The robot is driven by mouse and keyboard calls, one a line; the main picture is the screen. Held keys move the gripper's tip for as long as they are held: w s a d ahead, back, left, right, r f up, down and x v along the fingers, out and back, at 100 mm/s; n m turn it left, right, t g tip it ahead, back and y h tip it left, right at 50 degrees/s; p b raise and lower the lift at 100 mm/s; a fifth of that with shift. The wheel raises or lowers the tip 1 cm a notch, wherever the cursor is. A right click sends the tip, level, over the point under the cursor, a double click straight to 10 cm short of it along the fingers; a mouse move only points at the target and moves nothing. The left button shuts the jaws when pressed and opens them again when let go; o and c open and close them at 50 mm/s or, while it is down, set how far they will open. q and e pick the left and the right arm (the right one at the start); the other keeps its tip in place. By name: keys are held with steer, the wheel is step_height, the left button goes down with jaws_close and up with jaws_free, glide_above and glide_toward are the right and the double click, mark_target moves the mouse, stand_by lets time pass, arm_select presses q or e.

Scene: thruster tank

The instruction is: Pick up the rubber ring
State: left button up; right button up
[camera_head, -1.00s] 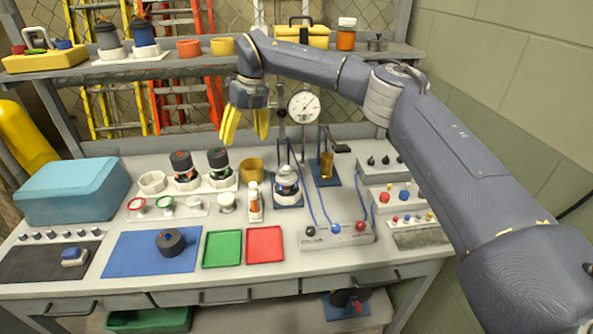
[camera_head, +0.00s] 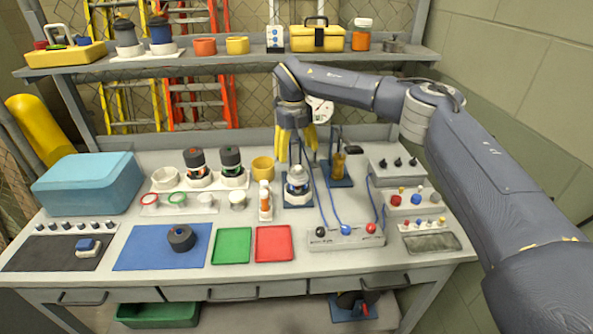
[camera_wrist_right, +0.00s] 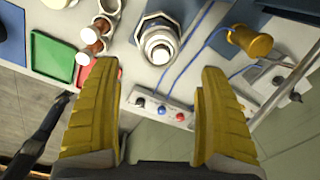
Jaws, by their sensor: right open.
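Rings show in the head view: a red-rimmed ring (camera_head: 149,199) and a green-rimmed ring (camera_head: 177,199) on a white strip, middle-left of the bench. I cannot tell for sure which one is the rubber ring. A dark round piece (camera_head: 181,239) sits on the blue mat. My right gripper (camera_head: 297,157) is open and empty, fingers pointing down, above the white-and-grey device (camera_head: 297,181) on a blue base. In the right wrist view the device (camera_wrist_right: 158,46) shows between and beyond the open yellow fingers (camera_wrist_right: 160,72). My left gripper is not in view.
A green tray (camera_head: 232,246) and a red tray (camera_head: 273,243) lie at the front. Two dark-topped units (camera_head: 195,167) and a yellow cup (camera_head: 263,167) stand behind. A brass cylinder (camera_head: 339,166) and a cable panel (camera_head: 345,238) are close to the right gripper. A shelf (camera_head: 130,65) hangs above.

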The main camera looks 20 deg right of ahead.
mark_target(298, 168)
steer(key=shift+s+d+f, duration=0.1)
steer(key=shift+d+f, duration=0.05)
steer(key=shift+f, duration=3.4)
steer(key=shift+c, duration=0.3)
steer(key=c, duration=0.8)
